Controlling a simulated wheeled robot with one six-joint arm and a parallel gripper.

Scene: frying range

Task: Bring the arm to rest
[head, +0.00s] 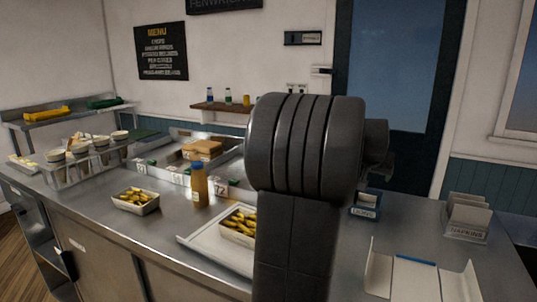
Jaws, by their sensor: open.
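One of my arm's dark grey links rises from the bottom of the head view and ends in a big ribbed round joint right of centre. A smaller dark part of my arm shows behind the joint at its right. No held thing shows.
A dark door (400,80) stands behind.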

